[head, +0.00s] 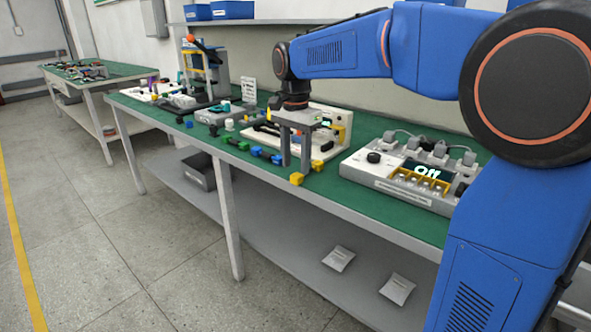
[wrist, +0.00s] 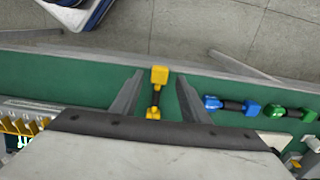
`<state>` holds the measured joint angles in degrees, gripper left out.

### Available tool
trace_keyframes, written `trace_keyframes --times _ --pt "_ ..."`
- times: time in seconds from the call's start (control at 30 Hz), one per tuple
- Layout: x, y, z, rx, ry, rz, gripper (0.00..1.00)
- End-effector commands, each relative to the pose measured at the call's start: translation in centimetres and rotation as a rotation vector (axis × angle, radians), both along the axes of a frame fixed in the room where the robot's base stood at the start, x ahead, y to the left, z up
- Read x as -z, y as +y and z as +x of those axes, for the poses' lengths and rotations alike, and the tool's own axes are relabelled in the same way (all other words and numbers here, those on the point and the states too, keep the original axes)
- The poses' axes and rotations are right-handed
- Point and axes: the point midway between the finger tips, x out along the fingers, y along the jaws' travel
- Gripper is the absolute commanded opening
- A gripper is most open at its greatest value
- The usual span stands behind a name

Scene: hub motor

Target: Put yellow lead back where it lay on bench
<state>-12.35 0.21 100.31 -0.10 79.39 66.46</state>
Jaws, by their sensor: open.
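The yellow lead (wrist: 155,95) has two yellow ends joined by a dark middle. In the wrist view it lies between the two fingers of my gripper (wrist: 160,80), apart from both, with one end close to the bench's front edge. My gripper is open and points down over the green bench top (head: 330,186).
In the wrist view, a blue lead (wrist: 230,104) and a green lead (wrist: 290,112) lie right of the yellow one. A power unit (head: 400,180) stands right of my gripper in the head view. A white-framed rig (head: 338,122) stands behind it.

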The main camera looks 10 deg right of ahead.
Motion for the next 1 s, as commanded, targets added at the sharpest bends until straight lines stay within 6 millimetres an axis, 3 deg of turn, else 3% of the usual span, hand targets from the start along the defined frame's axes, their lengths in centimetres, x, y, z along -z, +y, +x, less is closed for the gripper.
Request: trace_keyframes --times 0.3,0.5,0.77,0.87,1.0 --pt "-6.1 0.0 0.0 0.0 -0.002 0.0 0.41" --pt "-8.2 0.0 0.0 0.0 0.0 0.0 0.41" --pt "-8.9 -0.1 -0.2 -0.005 -0.002 0.0 0.41" --pt "-8.8 -0.7 -1.3 -0.031 -0.014 0.003 0.41" --pt "-8.0 -2.4 -4.4 -0.12 -0.055 0.007 0.41"
